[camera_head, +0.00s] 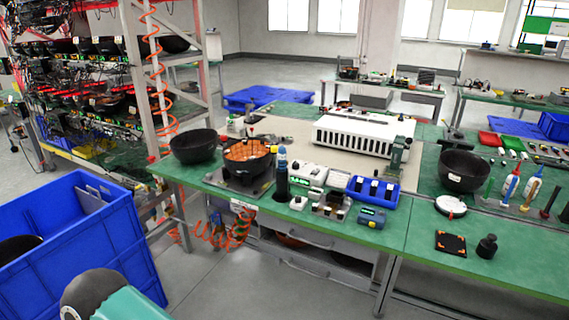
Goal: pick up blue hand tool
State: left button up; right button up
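A slim upright tool with a blue upper part and a dark lower body (282,178) stands near the front edge of the green workbench (345,243), just right of a black bowl with orange-brown contents (246,158). Farther right, a blue and white tool with a red tip (511,184) stands tilted in a row of hand tools, beside a white, blue and orange one (532,188). I cannot tell which of these is the blue hand tool. Neither of my grippers shows in the head view.
A blue crate (125,240) stands on the floor at left, beside a wired metal rack (135,70). Black bowls (194,146) (463,170), a blue tray (373,190) and a white slotted unit (364,135) crowd the bench. Orange coiled hose (160,90) hangs at the rack.

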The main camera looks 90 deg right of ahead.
aim_at(504, 204)
jog(key=u, duration=0.7)
jog(key=i, duration=0.2)
jog(key=z, duration=3.3)
jog(key=i, duration=0.35)
jog(key=z, duration=2.15)
jog(key=k, duration=0.35)
jog(key=z, duration=0.6)
jog(key=i, duration=1.4)
jog(key=u, duration=0.55)
